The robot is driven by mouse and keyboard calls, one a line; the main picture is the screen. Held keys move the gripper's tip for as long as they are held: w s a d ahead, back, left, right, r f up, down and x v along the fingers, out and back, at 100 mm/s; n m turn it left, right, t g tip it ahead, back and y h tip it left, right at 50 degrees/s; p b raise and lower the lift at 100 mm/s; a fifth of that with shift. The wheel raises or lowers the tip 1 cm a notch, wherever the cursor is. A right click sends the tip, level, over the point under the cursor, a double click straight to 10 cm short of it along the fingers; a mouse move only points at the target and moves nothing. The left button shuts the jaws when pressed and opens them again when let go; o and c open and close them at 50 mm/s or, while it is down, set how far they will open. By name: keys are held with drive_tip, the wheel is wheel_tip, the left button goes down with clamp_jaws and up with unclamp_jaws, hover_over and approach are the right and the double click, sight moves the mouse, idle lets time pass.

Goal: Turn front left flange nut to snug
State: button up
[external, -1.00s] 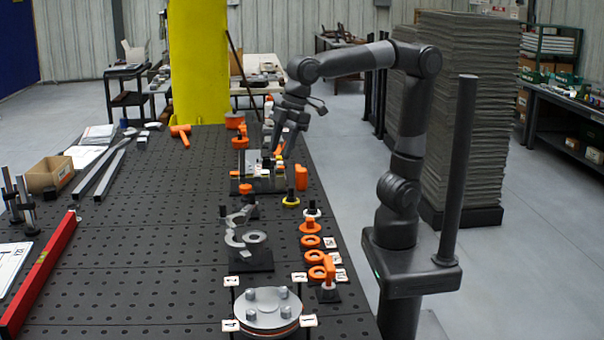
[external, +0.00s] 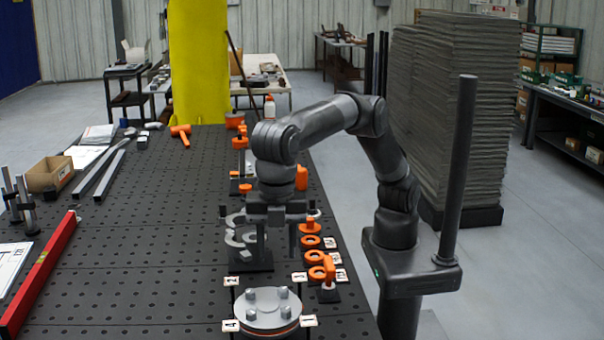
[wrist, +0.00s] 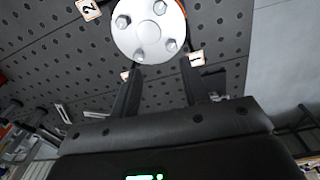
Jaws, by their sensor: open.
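The round grey flange (external: 267,303) stands at the near end of the table, with an orange edge under it and several nuts on top. The front left nut (external: 249,313), as seen in the external view, is by the tag marked 4 (external: 230,325). The flange also shows at the top of the wrist view (wrist: 148,31). My gripper (external: 277,250) points down, open and empty, behind and above the flange. In the wrist view its fingers (wrist: 161,68) are apart, short of the flange. Whether any nut is snug cannot be told.
A red level (external: 40,270) lies along the left. The table between is clear.

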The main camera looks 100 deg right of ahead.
sight(286, 309)
drive_tip(key=shift+n, duration=0.4)
drive_tip(key=a+f, duration=0.1)
drive_tip(key=f, duration=0.3)
drive_tip(key=a+f, duration=0.1)
drive_tip(key=f, duration=0.3)
drive_tip(key=s+a+f, duration=0.1)
drive_tip(key=f, duration=0.3)
drive_tip(key=shift+s+f, duration=0.1)
drive_tip(key=shift+f, duration=0.1)
drive_tip(key=shift+c, duration=0.3)
drive_tip(key=shift+d, duration=0.1)
clamp_jaws()
